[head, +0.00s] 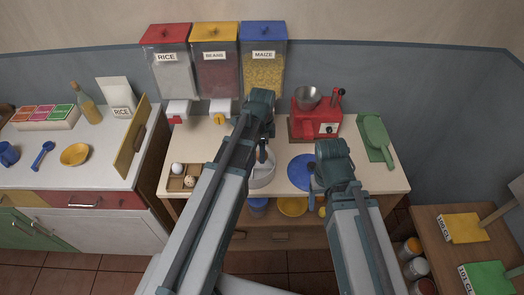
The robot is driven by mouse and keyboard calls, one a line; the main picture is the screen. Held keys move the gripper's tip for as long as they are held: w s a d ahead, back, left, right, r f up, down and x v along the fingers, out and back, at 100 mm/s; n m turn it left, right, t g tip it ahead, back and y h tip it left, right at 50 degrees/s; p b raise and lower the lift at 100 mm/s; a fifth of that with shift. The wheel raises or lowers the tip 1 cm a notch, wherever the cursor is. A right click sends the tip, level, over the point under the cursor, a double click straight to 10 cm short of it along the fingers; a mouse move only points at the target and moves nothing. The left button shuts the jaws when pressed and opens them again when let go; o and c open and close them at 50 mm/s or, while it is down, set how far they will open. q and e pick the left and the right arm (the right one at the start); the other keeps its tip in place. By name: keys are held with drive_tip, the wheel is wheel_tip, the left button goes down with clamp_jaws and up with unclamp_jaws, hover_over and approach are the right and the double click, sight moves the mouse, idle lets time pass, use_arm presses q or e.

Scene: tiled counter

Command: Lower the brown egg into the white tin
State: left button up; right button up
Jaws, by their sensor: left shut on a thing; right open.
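My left gripper (262,152) points down over the counter, with its arm covering much of it. It is shut on the brown egg (262,157), of which only a small brown patch shows. The white tin (262,181) is a round, pale container on the counter directly below and around the egg in the picture. I cannot tell whether the egg is above the rim or inside. My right gripper (316,190) is open near the front edge of the counter, beside a blue round plate or lid (301,171); its fingers are mostly hidden by its arm.
A wooden egg box (171,184) with a white egg (177,169) and another pale egg (189,181) sits left. Three dispensers stand behind, including the rice one (169,75). A red scale or grinder (318,122) and green scoop (375,138) are at right.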

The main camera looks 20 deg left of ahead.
use_arm(q)
drive_tip(key=shift+f+b, duration=3.05)
drive_tip(key=shift+f, duration=0.1)
drive_tip(key=shift+f+b, duration=2.5)
drive_tip(key=o, duration=0.9)
drive_tip(key=shift+c, duration=0.2)
drive_tip(key=shift+r, duration=0.1)
wheel_tip(320, 180, up, 14)
drive_tip(key=p, duration=1.4)
drive_tip(key=shift+f, duration=0.2)
